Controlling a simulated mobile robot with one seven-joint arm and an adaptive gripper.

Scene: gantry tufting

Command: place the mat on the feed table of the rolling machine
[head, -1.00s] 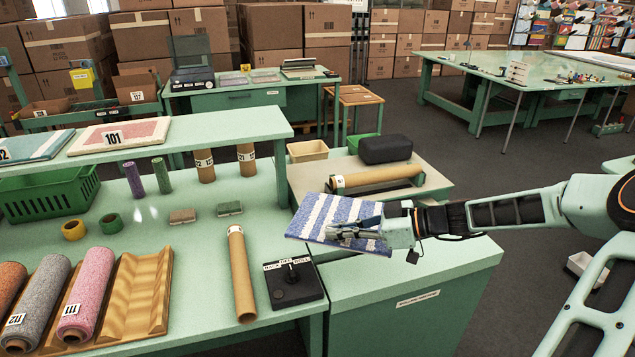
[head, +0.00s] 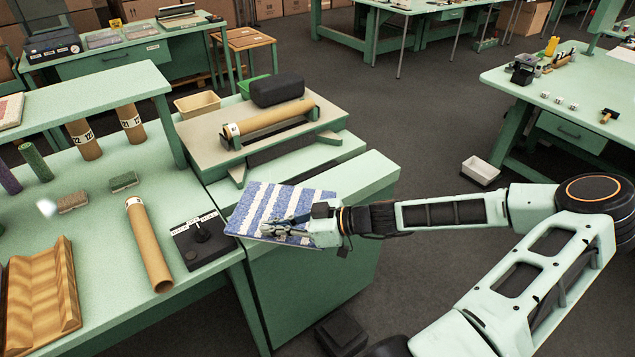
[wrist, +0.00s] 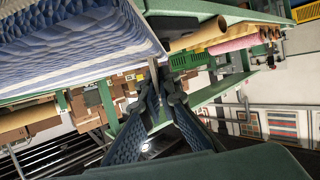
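The mat (head: 262,203) is flat, with blue and white stripes. My gripper (head: 272,228) is shut on its near right edge and holds it roughly level. In the wrist view the mat (wrist: 70,40) fills the upper left beside the fingers (wrist: 160,88). The rolling machine has a cardboard tube (head: 268,118) lying across its raised grey-topped bed (head: 205,150). A lower green surface (head: 345,172) lies in front of it, and the mat is over this part. Whether the mat touches it I cannot tell.
The control box (head: 201,241) with a knob stands left of the mat, and a loose cardboard tube (head: 149,243) lies beside it. A black rounded block (head: 276,89) and a beige bin (head: 197,105) stand behind the roller. Open floor (head: 420,130) lies to the right.

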